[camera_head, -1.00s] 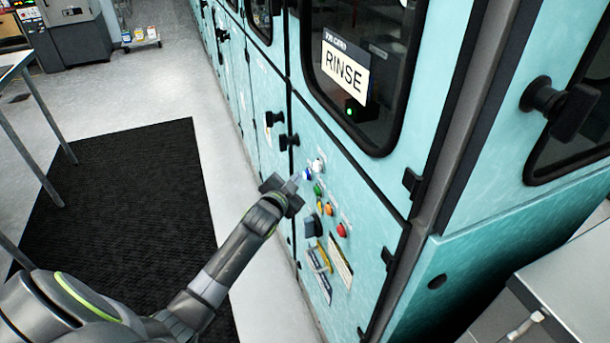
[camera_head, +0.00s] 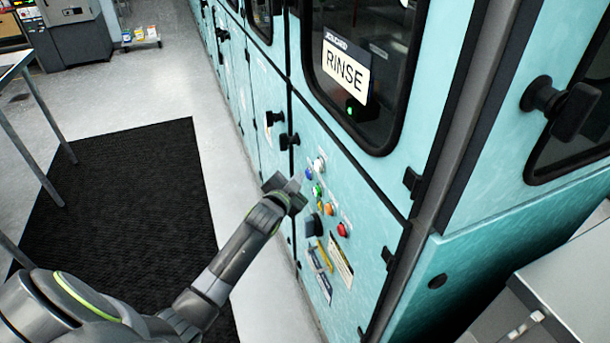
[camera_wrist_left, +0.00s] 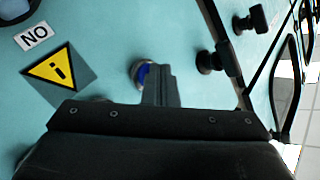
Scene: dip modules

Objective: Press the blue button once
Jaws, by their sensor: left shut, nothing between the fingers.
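The blue button (camera_head: 309,173) is on the teal cabinet's front panel, left of and below a white button. My left gripper (camera_head: 298,182) is shut and empty, its fingertips right beside the blue button in the head view. In the left wrist view, the blue button (camera_wrist_left: 142,74) has a pale metal collar. There the shut fingers (camera_wrist_left: 159,78) overlap its right side and hide part of it. I cannot tell whether the fingertips touch it. My right gripper is not in view.
White (camera_head: 319,164), green (camera_head: 317,189), orange (camera_head: 328,209) and red (camera_head: 342,230) buttons sit close by on the panel. A black knob (camera_head: 313,225) sticks out below. Black door latches (camera_head: 288,141) protrude further left.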

